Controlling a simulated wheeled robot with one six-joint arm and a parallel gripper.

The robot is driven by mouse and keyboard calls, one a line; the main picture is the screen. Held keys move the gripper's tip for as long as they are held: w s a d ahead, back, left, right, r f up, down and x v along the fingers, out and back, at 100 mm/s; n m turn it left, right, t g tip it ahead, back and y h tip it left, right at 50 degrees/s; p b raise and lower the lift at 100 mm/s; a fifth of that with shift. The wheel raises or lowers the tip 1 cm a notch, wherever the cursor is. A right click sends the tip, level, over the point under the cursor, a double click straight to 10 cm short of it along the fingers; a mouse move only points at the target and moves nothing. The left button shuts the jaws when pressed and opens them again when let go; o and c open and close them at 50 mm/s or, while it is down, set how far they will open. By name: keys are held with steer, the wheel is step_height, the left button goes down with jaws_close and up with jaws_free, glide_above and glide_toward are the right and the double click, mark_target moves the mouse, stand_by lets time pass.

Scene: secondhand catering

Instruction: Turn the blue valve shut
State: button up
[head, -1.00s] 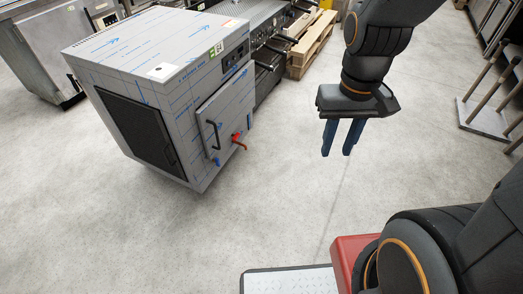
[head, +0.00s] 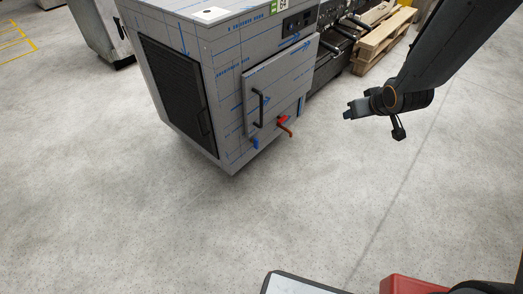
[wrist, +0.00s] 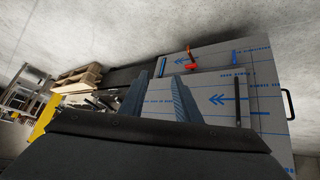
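The blue valve (head: 255,142) is a small blue lever low on the front of a steel cabinet (head: 232,88), below the door's black handle.
A red valve (head: 283,119) with a copper-coloured spout (head: 286,131) sticks out just right of the blue valve. The black door handle (head: 259,108) stands above. Wooden pallets (head: 382,38) lie behind right. The floor before the cabinet is clear.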

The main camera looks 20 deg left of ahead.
steer(key=w+a+f+n+t+y+b, duration=0.1)
steer(key=w+a+f+n+y+b, duration=0.1)
steer(key=w+a+f+b, duration=0.35)
steer(key=n+g+y+b, duration=0.1)
steer(key=n+y+b, duration=0.4)
steer(key=y+b, duration=0.85)
glide_toward(258, 141)
steer(key=a+r+h+b, duration=0.1)
steer(key=r+h, duration=0.1)
steer(key=shift+g, duration=0.3)
steer(key=shift+b+x, duration=1.65)
steer(key=shift+x, duration=2.35)
steer(key=shift+w+f, duration=0.1)
steer(key=shift+d, duration=0.1)
jaws_close()
